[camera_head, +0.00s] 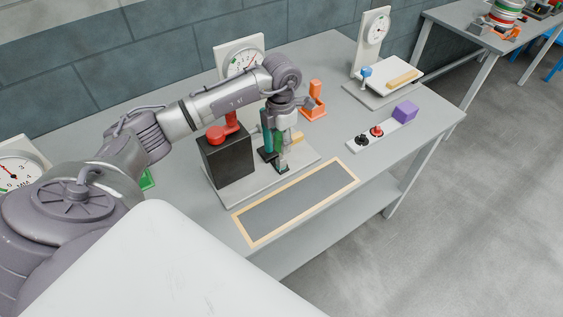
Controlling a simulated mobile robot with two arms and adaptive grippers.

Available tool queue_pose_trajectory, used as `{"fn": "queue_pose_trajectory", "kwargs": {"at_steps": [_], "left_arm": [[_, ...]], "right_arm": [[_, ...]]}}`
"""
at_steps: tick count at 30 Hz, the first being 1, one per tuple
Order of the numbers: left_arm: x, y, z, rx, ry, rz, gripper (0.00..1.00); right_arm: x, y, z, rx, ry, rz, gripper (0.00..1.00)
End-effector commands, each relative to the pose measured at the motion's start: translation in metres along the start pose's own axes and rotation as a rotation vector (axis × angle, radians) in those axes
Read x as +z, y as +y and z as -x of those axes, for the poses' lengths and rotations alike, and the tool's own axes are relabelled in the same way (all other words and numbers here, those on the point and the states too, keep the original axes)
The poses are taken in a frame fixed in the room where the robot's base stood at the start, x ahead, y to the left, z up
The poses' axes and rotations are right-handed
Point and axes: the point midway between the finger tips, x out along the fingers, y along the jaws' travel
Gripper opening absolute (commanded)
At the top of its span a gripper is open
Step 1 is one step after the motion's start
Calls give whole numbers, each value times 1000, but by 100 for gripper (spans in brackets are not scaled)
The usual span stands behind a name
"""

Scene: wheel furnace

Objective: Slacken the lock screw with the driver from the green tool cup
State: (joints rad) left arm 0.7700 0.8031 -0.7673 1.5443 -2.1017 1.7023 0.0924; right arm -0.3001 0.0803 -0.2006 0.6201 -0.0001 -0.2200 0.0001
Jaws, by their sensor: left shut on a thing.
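My left arm reaches in from the left over the near table. Its gripper (276,157) points down at the grey base plate (238,189), just right of a black box (228,157) with a red knob on top. The gripper is shut on a slim thing, seemingly the driver, mostly hidden by the dark and green fingers. The lock screw cannot be made out; the gripper covers that spot. A green piece (148,180), perhaps the green tool cup, shows partly behind my arm. My right gripper is out of view.
A dial gauge (240,57) stands behind my arm. An orange holder (314,102) stands right of the gripper. A wood-framed grey mat (297,203) lies in front. A strip with black and red knobs (377,131) and a purple block (405,111) lies right. A second dial stand (376,45) is at the back.

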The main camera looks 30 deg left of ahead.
Motion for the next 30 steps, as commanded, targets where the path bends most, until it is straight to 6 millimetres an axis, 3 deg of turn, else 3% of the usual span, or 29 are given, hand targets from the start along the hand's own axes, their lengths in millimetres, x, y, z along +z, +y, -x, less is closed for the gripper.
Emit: {"fn": "queue_pose_trajectory", "kwargs": {"at_steps": [6,7,12,23,30], "left_arm": [[0,0,-5,0,-1,1,0],[0,0,-4,0,-1,1,41],[0,0,-4,0,-1,0,66],[0,0,1,0,0,1,66],[1,1,44,3,-5,-1,66]], "right_arm": [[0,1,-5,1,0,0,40],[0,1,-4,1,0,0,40],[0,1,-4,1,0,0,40],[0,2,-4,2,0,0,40],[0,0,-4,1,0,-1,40]]}}
